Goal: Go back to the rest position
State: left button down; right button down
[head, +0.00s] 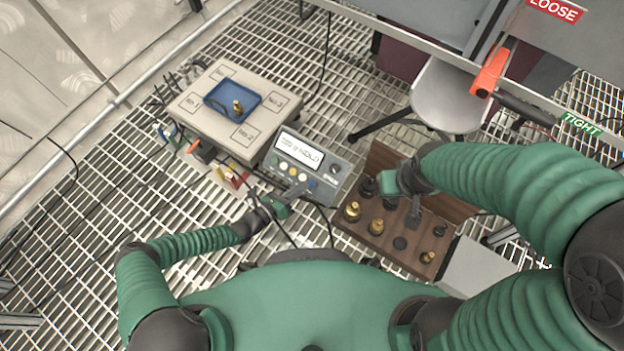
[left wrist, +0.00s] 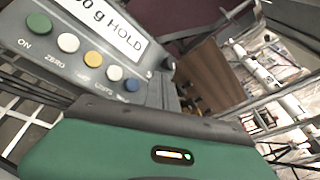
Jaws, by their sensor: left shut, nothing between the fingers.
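My left gripper (head: 298,192) is shut and empty at the front edge of the grey scale display unit (head: 318,160), beside its buttons. In the left wrist view the display unit (left wrist: 75,45) is close, with coloured buttons and a screen ending in "0 g HOLD". My right gripper (head: 414,212) is over the wooden weight box (head: 390,262) at the right. Whether its fingers are apart or together is unclear, and whether it touches a weight is hidden.
The scale platform (head: 188,108) carries a blue tray (head: 218,103) with a small brass weight (head: 238,106) in it. Several brass and dark weights stand in the box. Cables cross the grating near the display unit. A grey stool (head: 450,97) and a rail with an orange handle (head: 490,72) are behind.

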pick_arm(q)
jog(key=shift+f, duration=0.1)
dwell(0.6)
jog(key=s+a+r+m+g+y+p, duration=0.1)
jog(key=s+a+r+m+g+p, duration=0.15)
jog(key=s+r+m+g, duration=0.55)
jog(key=s+a+r+m+g+y+p, duration=0.1)
jog(key=s+a+r+m+g+y, duration=0.2)
jog(key=m, duration=0.8)
jog(key=s+a+r+m+y+p, duration=0.15)
jog(key=a+r+m+y, duration=0.25)
jog(key=a+r+m, duration=0.55)
notch_tip(320, 180, up, 54)
jog(key=s+a+m+t+y+p, duration=0.2)
jog(key=a+m+t+y+p, duration=0.1)
jog(key=p, duration=3.7)
jog(key=shift+s+r+m+y, duration=0.15)
jog(key=shift+s+m+y, duration=0.15)
jog(key=shift+m+y, duration=0.35)
